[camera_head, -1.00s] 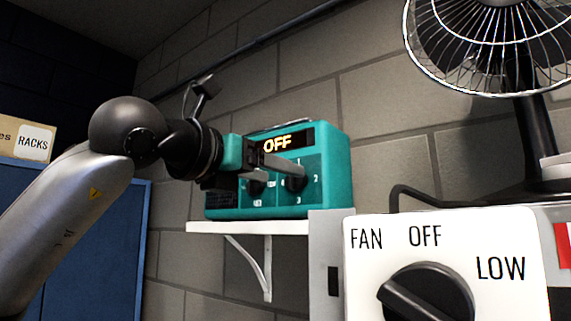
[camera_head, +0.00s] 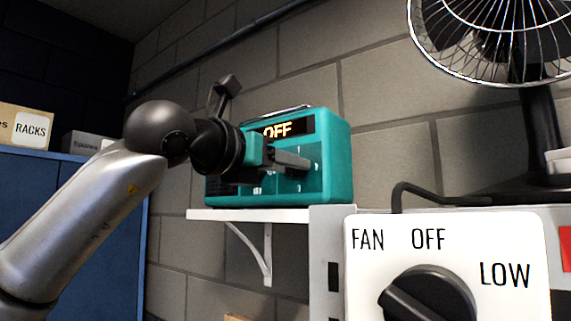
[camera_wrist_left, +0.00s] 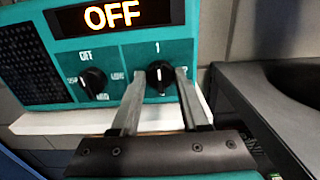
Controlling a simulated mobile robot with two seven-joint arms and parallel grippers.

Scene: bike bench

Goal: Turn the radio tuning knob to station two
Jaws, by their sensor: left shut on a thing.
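The teal radio (camera_head: 338,165) sits on a white wall shelf, and its display (camera_wrist_left: 112,16) reads OFF. The tuning knob (camera_wrist_left: 158,72) is the black right-hand one on its front, with a "1" above it. Its white mark points up toward the 1. My left gripper (camera_wrist_left: 161,80) is shut on this knob, one finger on each side. In the head view the left gripper (camera_head: 303,163) reaches the radio's front from the left and hides the knobs. A second black knob (camera_wrist_left: 94,80) is left of the tuning knob, clear of the fingers. My right gripper is not in view.
The white shelf (camera_head: 250,215) has a bracket below it. A white fan control panel (camera_head: 510,230) with a large black knob (camera_head: 430,295) stands at front right. A wire-cage fan (camera_head: 495,45) is behind it. Blue cabinets (camera_head: 85,215) with boxes stand at left.

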